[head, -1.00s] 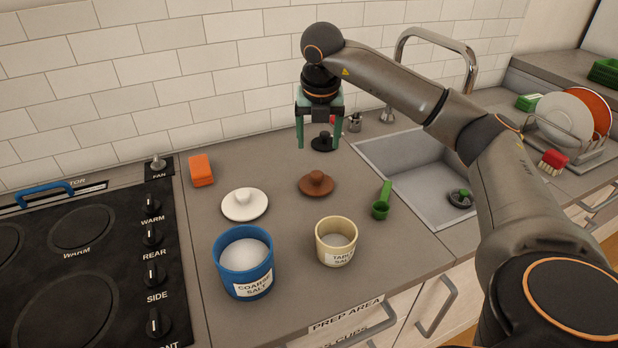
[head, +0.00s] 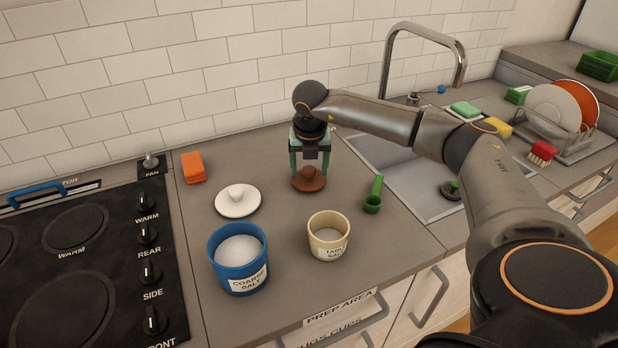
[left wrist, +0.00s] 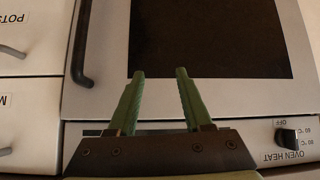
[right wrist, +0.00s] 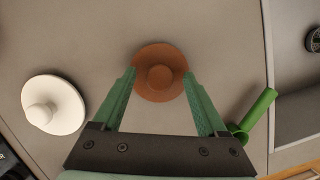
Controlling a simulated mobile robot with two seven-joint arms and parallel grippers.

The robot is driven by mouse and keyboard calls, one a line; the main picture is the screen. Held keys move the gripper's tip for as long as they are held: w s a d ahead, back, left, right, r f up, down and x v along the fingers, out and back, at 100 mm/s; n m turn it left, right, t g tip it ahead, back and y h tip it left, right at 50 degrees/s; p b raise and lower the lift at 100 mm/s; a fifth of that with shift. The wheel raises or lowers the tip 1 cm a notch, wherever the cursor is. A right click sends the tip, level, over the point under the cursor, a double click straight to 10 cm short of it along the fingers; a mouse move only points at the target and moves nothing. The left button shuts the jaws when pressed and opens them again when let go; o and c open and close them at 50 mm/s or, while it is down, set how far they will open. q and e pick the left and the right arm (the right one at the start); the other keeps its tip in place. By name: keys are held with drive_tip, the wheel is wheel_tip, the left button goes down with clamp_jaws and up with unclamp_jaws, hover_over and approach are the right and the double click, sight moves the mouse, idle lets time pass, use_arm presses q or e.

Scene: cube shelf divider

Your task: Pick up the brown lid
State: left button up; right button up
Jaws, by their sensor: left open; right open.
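The brown lid (head: 309,180), round with a knob on top, lies on the grey counter behind the cream salt pot. My right gripper (head: 309,172) is open and points down, directly above the lid. In the right wrist view the lid (right wrist: 160,74) shows between and just beyond the green fingertips (right wrist: 160,76), its knob roughly midway between them. I cannot tell the exact height left between fingertips and lid. My left gripper (left wrist: 160,72) is open and empty, in front of the oven door, and is outside the head view.
A white lid (head: 238,201), a blue coarse salt pot (head: 238,270) and the cream table salt pot (head: 328,241) stand left and front. A green scoop (head: 373,195) lies right of the brown lid, close to the sink (head: 400,185). An orange sponge (head: 193,167) is at back left.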

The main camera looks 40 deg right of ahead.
clamp_jaws()
idle(0.5)
